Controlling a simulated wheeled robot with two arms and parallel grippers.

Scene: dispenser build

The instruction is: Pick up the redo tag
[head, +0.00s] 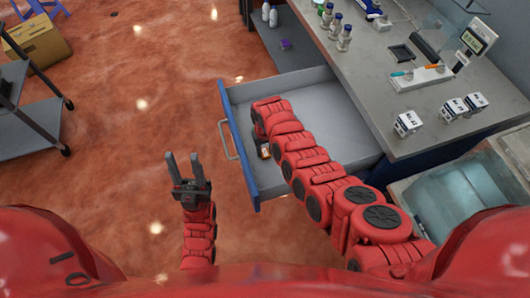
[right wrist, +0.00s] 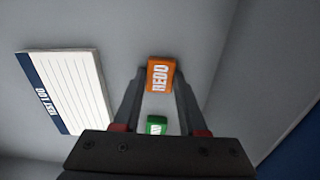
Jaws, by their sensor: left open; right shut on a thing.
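The orange redo tag (right wrist: 160,75), with white lettering reading REDO, is between the fingertips of my right gripper (right wrist: 158,78) in the right wrist view. My right gripper is shut on it, inside the open drawer (head: 229,118). In the head view my right arm reaches over the drawer and mostly hides the gripper and what is below it. A green tag (right wrist: 156,124) shows between the fingers, nearer the palm in the picture. My left gripper (head: 183,162) is open and empty above the floor, left of the drawer.
A white test log card (right wrist: 70,90) with a dark blue edge lies in the drawer, left of the tag. The grey counter (head: 375,75) holds bottles, several white labelled cubes (head: 408,124) and a scale-like device. A cart and cardboard box (head: 38,42) stand far left. Open floor lies between.

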